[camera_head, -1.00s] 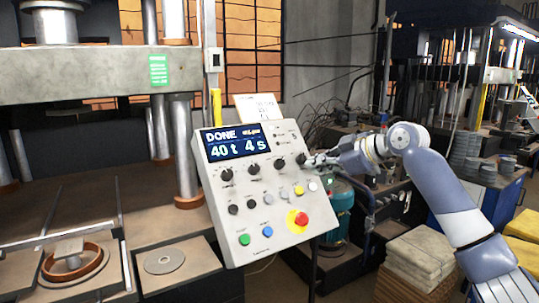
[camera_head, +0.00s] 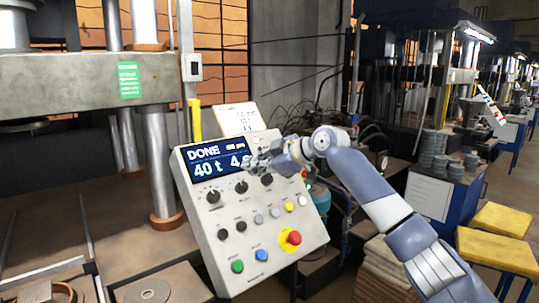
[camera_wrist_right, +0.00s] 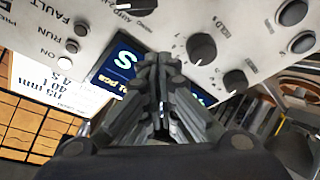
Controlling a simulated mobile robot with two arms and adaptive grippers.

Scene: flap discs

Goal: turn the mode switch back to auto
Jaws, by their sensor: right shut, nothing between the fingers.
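The grey-white control panel (camera_head: 262,218) stands tilted, with a row of black knobs under its display (camera_head: 207,170). The mode switch looks like the right-hand black knob (camera_head: 267,180) of that row. In the right wrist view the knob beside the AUTO lettering (camera_wrist_right: 143,5) is cut off by the top edge; its setting cannot be read. My right gripper (camera_head: 252,164) is shut and empty in front of the display's right part, above and left of that knob and apart from it. Its closed fingers also show in the right wrist view (camera_wrist_right: 161,62). My left gripper is not in view.
A red emergency button on a yellow plate (camera_head: 290,238) and green and blue buttons (camera_head: 237,266) sit lower on the panel. A paper sheet (camera_head: 240,118) stands behind its top edge. A press (camera_head: 85,78) fills the left; yellow-topped stools (camera_head: 500,248) are at right.

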